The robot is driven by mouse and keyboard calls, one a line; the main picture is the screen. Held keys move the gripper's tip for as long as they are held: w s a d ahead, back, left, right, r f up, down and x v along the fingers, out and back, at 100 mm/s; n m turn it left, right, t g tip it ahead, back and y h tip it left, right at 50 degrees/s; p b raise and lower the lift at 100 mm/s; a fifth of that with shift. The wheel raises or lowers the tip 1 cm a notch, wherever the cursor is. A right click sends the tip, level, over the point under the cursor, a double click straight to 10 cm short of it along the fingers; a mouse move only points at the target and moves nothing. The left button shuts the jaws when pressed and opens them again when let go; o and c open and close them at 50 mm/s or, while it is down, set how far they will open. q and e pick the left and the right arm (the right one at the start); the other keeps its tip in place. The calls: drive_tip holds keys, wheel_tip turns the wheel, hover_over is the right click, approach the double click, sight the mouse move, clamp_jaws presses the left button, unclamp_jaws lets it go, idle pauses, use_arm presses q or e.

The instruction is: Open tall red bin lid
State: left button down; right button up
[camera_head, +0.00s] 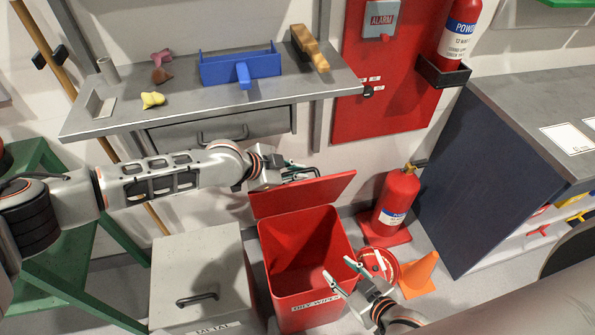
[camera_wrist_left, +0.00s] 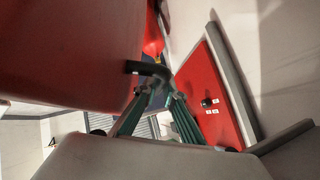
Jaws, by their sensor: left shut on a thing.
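The tall red bin (camera_head: 300,312) stands on the floor with its inside visible. Its red lid (camera_head: 312,194) is swung up and tilted at the bin's back edge. My left gripper (camera_head: 308,173) is at the lid's upper edge, shut on the dark lid handle. In the left wrist view the fingers (camera_wrist_left: 156,84) close around the black handle (camera_wrist_left: 146,69), and the lid (camera_wrist_left: 75,45) fills the upper left. My right gripper (camera_head: 338,267) is open and empty, at the bin's front right rim.
A grey lidded bin (camera_head: 200,265) stands left of the red bin. A fire extinguisher (camera_head: 396,200), a red reel (camera_head: 380,264) and an orange cone (camera_head: 420,272) stand to the right. A metal shelf (camera_head: 190,100) with a blue tray (camera_head: 240,70) is above my left arm.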

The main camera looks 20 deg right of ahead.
sight(252, 193)
use_arm(q)
drive_tip(key=c, duration=2.1)
unclamp_jaws()
drive_tip(key=shift+c, duration=0.2)
drive_tip(key=shift+s, duration=0.1)
drive_tip(key=shift+a+r, duration=0.15)
drive_tip(key=shift+a, duration=0.1)
drive_tip(key=s+a, duration=0.1)
drive_tip(key=a, duration=0.3)
drive_tip(key=s+a+r, duration=0.1)
drive_tip(key=s+a, duration=0.1)
drive_tip(key=a, duration=0.2)
drive_tip(key=s+a, duration=0.2)
drive_tip(key=a, duration=0.2)
drive_tip(key=shift+s+a+r, duration=0.15)
drive_tip(key=shift+a+r, duration=0.1)
drive_tip(key=shift+a, duration=0.1)
